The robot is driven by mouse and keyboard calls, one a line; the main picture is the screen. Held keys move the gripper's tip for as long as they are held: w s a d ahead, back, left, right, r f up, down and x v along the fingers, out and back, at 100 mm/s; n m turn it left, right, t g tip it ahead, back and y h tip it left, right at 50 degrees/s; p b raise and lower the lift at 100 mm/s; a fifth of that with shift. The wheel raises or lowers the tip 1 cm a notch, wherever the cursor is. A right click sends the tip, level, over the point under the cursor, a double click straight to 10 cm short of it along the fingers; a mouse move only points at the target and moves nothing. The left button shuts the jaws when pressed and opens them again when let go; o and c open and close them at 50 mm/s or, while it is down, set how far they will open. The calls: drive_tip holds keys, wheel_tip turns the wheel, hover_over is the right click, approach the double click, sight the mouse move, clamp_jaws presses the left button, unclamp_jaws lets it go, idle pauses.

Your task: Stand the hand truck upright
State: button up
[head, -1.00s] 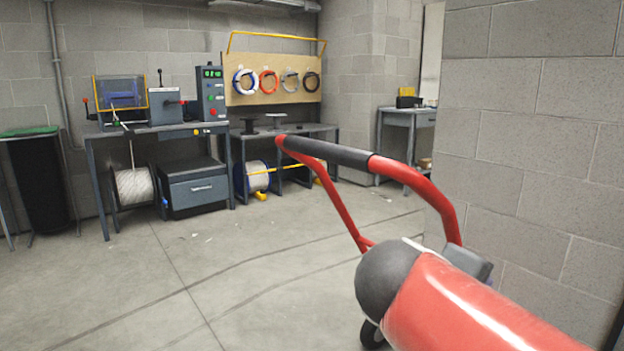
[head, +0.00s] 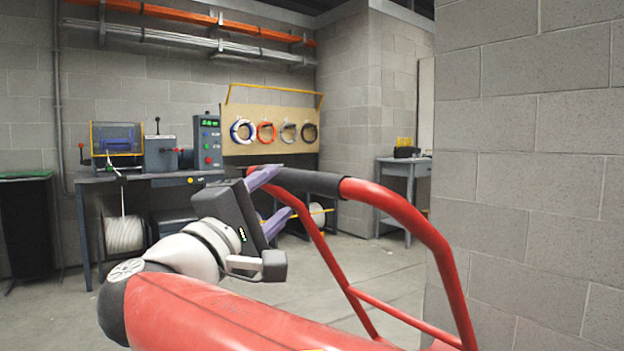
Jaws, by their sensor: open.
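The hand truck's red tubular frame (head: 447,270) fills the right of the head view, with a dark grip (head: 312,181) on its top crossbar. Its tubes slope down and to the right; the lower part is out of view, so I cannot tell its full tilt. My gripper (head: 284,190) is open at the left end of the handle, its purple fingers pointing right. The upper finger overlaps the handle's left bend and the lower one is beside the left tube. I cannot tell whether they touch it.
A block wall (head: 530,180) stands close on the right. A workbench (head: 150,178) with machines, a board of cable coils (head: 270,120) and a dark bin (head: 28,230) are along the back. The floor (head: 385,285) between is open.

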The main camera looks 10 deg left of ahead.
sight(297, 173)
drive_tip(key=shift+w+r, duration=0.25)
drive_tip(key=shift+w, duration=0.4)
drive_tip(key=x, duration=0.6)
drive_tip(key=shift+w+r, duration=0.25)
drive_tip(key=shift+w, duration=0.1)
drive_tip(key=shift+p, duration=0.3)
clamp_jaws()
